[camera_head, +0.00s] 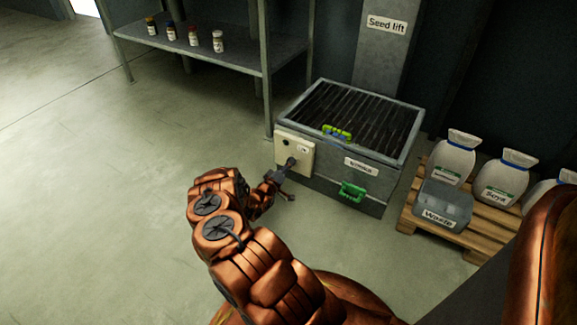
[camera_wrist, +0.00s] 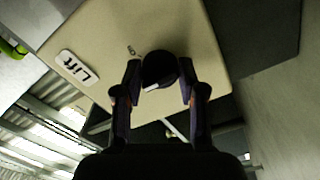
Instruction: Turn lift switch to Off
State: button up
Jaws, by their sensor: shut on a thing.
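The lift switch is a round black knob (camera_wrist: 160,70) with a white mark, on a cream box (camera_wrist: 190,25) labelled "Lift" (camera_wrist: 77,68) in the wrist view. In the head view the cream box (camera_head: 295,148) is fixed to the front left of the grey seed lift bin (camera_head: 322,183). My gripper (camera_wrist: 158,85) is shut on the knob, one finger on each side. In the head view my gripper (camera_head: 289,168) reaches the lower part of the box. A small marking (camera_wrist: 131,50) near the knob is too blurred to read.
A pallet (camera_head: 462,236) with white sacks and a grey "Waste" container (camera_head: 441,203) stands right. A shelf (camera_head: 200,50) with bottles stands behind. The left floor is clear.

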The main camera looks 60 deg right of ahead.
jog(key=o, duration=1.1)
jog(key=shift+o, duration=0.2)
jog(key=a, duration=1.2)
jog(key=shift+s, duration=0.3)
